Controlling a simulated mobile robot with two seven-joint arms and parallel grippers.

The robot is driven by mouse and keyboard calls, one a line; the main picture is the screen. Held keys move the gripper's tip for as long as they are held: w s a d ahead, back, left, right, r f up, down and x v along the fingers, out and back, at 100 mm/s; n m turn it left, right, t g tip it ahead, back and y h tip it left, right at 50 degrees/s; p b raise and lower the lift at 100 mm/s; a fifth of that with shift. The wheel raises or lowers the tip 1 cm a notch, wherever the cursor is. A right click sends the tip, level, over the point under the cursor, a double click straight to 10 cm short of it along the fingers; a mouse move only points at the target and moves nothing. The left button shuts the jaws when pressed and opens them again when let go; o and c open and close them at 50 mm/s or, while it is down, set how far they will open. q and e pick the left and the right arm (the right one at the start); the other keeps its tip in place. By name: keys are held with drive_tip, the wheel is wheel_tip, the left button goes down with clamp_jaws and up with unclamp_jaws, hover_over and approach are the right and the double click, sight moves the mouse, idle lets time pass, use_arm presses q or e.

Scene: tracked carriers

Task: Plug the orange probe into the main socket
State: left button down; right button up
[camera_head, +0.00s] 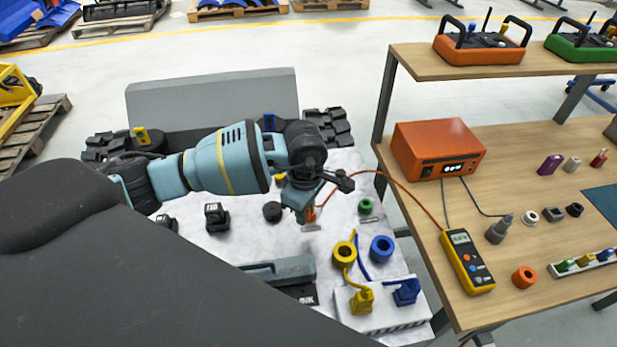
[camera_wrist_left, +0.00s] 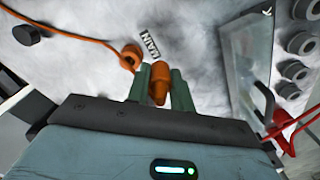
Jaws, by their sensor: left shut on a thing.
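My left gripper (camera_head: 303,208) hangs over the pale work surface, its fingers pointing down. In the left wrist view its two green fingers (camera_wrist_left: 159,92) are shut on the orange probe (camera_wrist_left: 160,80), whose rounded end shows between them. Just beyond the fingertips is an orange round piece with a dark opening (camera_wrist_left: 131,57), beside the white MAIN label (camera_wrist_left: 149,43); it appears to be the main socket. The probe is beside it in the picture, and the height between them is unclear. An orange cable (camera_wrist_left: 75,25) runs to this spot; its end is unclear. My right gripper is not in view.
A yellow ring (camera_head: 344,251) and a blue ring (camera_head: 381,249) stand nearby, with cords to plugs on a white block (camera_head: 385,318). A green piece (camera_head: 365,206) is right of the gripper. The orange box (camera_head: 438,148) and yellow meter (camera_head: 466,261) are on the wooden bench.

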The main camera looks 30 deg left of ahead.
use_arm(q)
drive_tip(key=n, duration=0.3)
drive_tip(key=w+r+n, duration=0.1)
drive_tip(key=n, duration=0.1)
drive_tip(key=shift+a, duration=0.15)
drive_tip(key=w+r+n, duration=0.1)
drive_tip(key=n, duration=0.8)
drive_tip(key=w+r+n, duration=0.1)
drive_tip(key=n, duration=0.8)
drive_tip(key=w+a+r+n, duration=0.1)
drive_tip(key=r+n, duration=0.1)
drive_tip(key=n, duration=0.7)
drive_tip(key=shift+w+a, duration=0.1)
drive_tip(key=shift+w, duration=0.3)
drive_tip(key=shift+r, duration=0.1)
